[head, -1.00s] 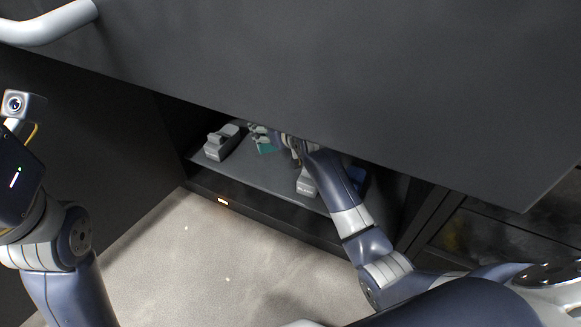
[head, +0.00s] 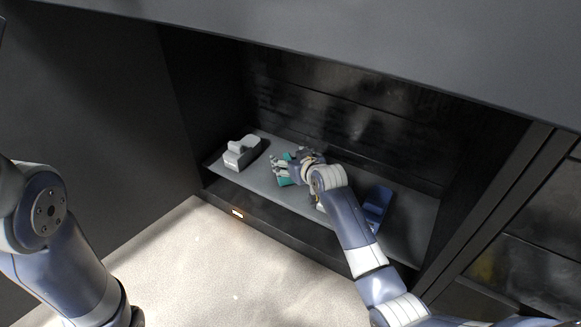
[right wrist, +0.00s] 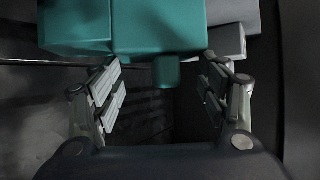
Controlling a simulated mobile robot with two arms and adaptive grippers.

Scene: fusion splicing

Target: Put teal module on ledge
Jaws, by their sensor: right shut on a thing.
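The teal module (head: 285,182) shows only in part in the head view, behind and below my right gripper (head: 280,169), over the grey ledge (head: 222,178) inside the dark cabinet. In the right wrist view the teal module (right wrist: 160,25) is a blocky body across the top, with a small tab pointing down between the fingers. I cannot tell whether the module touches the ledge. My left arm is at the left of the head view; its gripper is out of frame.
A grey-white module (head: 242,153) stands at the ledge's left end. A blue module (head: 376,207) stands to the right of my right forearm. A pale object is mostly hidden under that arm. A dark panel (head: 330,50) overhangs the opening, and cabinet walls bound both sides.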

